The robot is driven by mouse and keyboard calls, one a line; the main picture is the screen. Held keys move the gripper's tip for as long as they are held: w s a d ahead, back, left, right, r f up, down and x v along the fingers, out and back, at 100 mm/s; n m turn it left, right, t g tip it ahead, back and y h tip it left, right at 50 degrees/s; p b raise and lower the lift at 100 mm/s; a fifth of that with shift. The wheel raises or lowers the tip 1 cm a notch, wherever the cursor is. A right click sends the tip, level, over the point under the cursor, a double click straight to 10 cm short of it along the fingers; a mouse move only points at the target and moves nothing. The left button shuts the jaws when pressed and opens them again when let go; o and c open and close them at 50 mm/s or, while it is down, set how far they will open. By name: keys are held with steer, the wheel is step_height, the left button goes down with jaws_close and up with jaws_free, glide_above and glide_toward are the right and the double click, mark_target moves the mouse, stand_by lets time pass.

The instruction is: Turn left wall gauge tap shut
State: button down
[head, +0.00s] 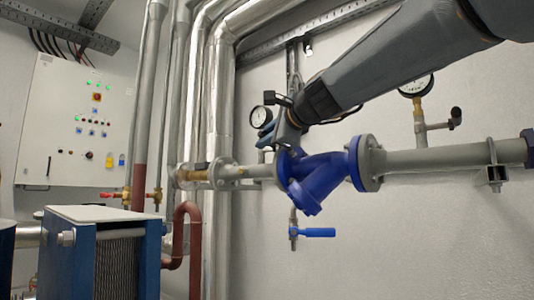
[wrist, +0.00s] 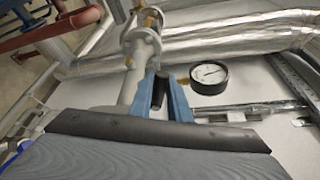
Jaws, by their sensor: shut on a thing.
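The left wall gauge (head: 258,116) is a white dial with a black rim, on the wall above the grey pipe. It also shows in the wrist view (wrist: 208,77), just right of my fingers. My gripper (head: 267,136) is beside and just below this gauge. In the wrist view the two blue fingers of my gripper (wrist: 162,80) close around a dark tap handle (wrist: 160,92). The handle lies between the fingers, pointing along them. The tap's body is mostly hidden behind the fingers and my wrist in both views.
A blue strainer (head: 318,177) sits on the grey pipe (head: 440,157) below my arm. A blue-handled drain valve (head: 317,232) hangs beneath. A second gauge (head: 416,83) with its dark tap (head: 455,117) is at right. Foil-clad pipes (head: 220,90) run at left.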

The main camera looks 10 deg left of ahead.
steer(key=shift+s+a+f+n+t+b, duration=0.1)
steer(key=shift+f+n+t+b, duration=0.55)
steer(key=shift+b, duration=1.6)
steer(key=shift+f+n+b, duration=0.1)
steer(key=shift+n+b, duration=0.45)
steer(key=c, duration=1.7)
jaws_free()
steer(key=shift+o, duration=0.2)
steer(key=shift+s, duration=0.1)
steer(key=v, duration=0.7)
steer(key=shift+s+d+b, duration=0.2)
steer(key=shift+d+b, duration=0.1)
steer(key=shift+b, duration=0.05)
